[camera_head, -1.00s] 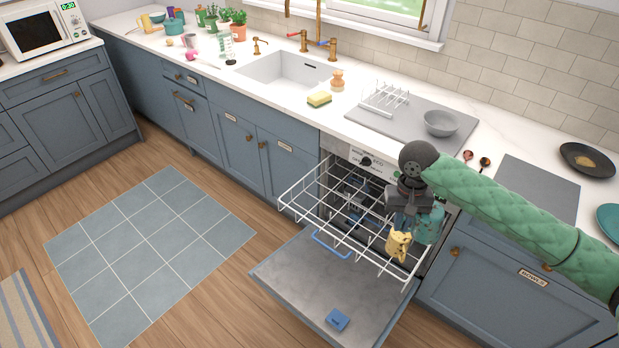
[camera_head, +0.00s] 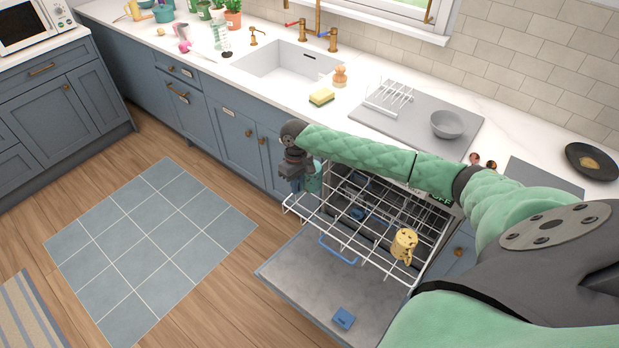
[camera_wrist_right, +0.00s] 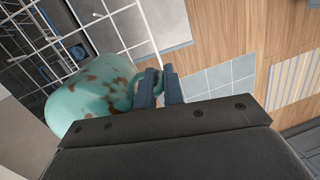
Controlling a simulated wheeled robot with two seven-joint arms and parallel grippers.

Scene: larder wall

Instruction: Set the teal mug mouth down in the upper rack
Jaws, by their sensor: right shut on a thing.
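The teal mug (camera_head: 315,178) is at the far left end of the upper rack (camera_head: 330,222), partly hidden behind my right gripper. In the right wrist view the teal mug (camera_wrist_right: 92,98) shows brown stains. My right gripper (camera_head: 297,184) is shut on its handle, as its fingers (camera_wrist_right: 160,86) show in the wrist view. I cannot tell which way the mouth faces or whether the mug touches the wires. The white wire rack is pulled out over the open dishwasher door. My left gripper is not in view.
A yellow mug (camera_head: 404,245) stands in the rack's right part. The open dishwasher door (camera_head: 310,280) lies below, with a blue block (camera_head: 343,319) on it. The rack's middle looks clear. The counter (camera_head: 290,103) edge runs behind my arm.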

